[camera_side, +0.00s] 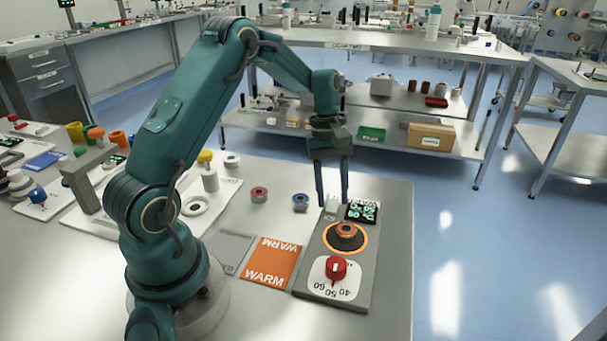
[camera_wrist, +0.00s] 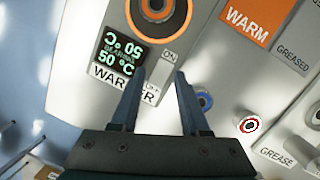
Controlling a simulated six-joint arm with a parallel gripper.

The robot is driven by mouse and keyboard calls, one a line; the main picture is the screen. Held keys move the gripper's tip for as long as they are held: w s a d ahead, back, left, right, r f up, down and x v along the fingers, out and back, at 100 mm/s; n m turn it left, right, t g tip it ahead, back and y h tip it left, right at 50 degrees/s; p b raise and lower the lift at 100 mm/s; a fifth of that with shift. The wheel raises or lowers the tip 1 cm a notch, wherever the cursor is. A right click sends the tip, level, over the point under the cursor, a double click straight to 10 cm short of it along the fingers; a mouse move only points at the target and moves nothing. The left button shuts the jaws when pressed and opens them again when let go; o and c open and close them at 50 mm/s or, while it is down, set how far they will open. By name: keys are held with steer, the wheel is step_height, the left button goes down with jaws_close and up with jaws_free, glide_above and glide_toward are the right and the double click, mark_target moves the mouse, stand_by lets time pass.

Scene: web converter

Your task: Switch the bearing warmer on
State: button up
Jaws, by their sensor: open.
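The bearing warmer (camera_side: 312,268) is a grey slab near the table's right edge. It carries a red dial (camera_side: 336,268), an orange-ringed black plate with a copper-coloured ring (camera_side: 346,230) on it, and a lit green display (camera_side: 361,211). The display also shows in the wrist view (camera_wrist: 122,55), with 50 °C readable. A pale switch area beside the display has an ON label (camera_wrist: 170,57) and a partly hidden OFF label (camera_wrist: 151,97). My gripper (camera_wrist: 160,71) is open, pointing down, with its fingertips either side of this area. I cannot tell whether they touch it.
An orange WARM mat (camera_side: 270,262) and a grey GREASED mat (camera_side: 233,250) lie left of the warmer. A red-rimmed ring (camera_side: 259,194) and a blue-rimmed ring (camera_side: 300,202) stand behind them. The table edge is close on the warmer's right.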

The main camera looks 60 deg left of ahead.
mark_target(329, 199)
steer(key=shift+v, duration=2.5)
